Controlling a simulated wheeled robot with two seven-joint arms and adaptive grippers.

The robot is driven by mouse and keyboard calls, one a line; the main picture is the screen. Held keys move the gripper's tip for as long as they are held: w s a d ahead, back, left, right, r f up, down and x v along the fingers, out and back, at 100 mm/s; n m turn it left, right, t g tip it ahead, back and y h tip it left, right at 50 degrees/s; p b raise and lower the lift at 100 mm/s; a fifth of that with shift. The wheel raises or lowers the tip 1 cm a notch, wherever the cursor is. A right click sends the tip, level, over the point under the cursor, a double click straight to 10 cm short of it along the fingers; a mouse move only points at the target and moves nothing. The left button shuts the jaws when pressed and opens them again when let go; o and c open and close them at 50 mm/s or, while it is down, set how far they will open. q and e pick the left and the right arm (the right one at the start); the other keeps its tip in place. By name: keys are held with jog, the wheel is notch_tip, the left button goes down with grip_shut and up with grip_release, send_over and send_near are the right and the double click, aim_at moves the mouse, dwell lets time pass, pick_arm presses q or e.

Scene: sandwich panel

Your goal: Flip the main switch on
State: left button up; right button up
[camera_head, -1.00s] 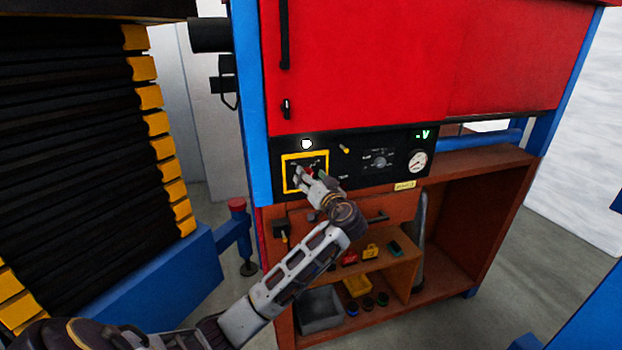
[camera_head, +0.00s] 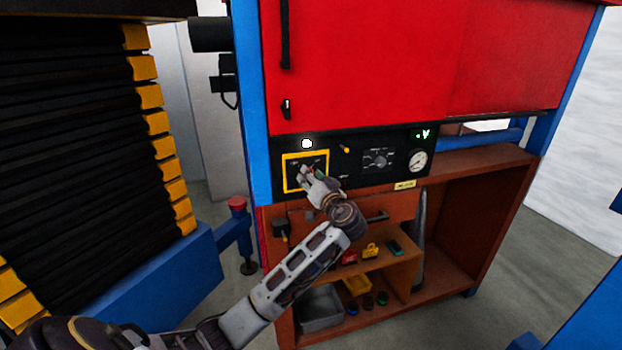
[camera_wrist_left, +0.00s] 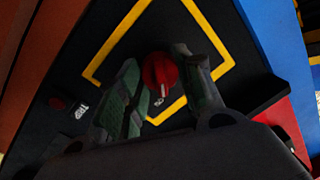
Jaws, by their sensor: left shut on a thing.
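The main switch is a red knob (camera_wrist_left: 160,72) on the black control panel (camera_head: 262,150), inside a yellow square outline (camera_head: 287,176). My left gripper (camera_head: 306,172) reaches the panel at this outline in the head view. In the left wrist view, its two greenish-grey fingers (camera_wrist_left: 157,62) stand on either side of the red knob and are shut on it. A light pointer mark shows on the knob's front. In the head view the fingers hide most of the knob. My right gripper is not in view.
A white round lamp (camera_head: 306,143), a yellow-tipped toggle (camera_head: 346,150), a rotary dial (camera_head: 379,160) and a gauge (camera_head: 417,161) share the panel. Below is an orange-brown shelf unit (camera_head: 480,185) with bins. Black bellows (camera_head: 70,130) stand at the left.

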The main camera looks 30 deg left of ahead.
pick_arm(q)
jog(key=shift+m, duration=0.9)
jog(key=o, duration=1.1)
jog(key=shift+c, duration=0.2)
jog(key=shift+d, duration=0.1)
jog(key=v, duration=1.2)
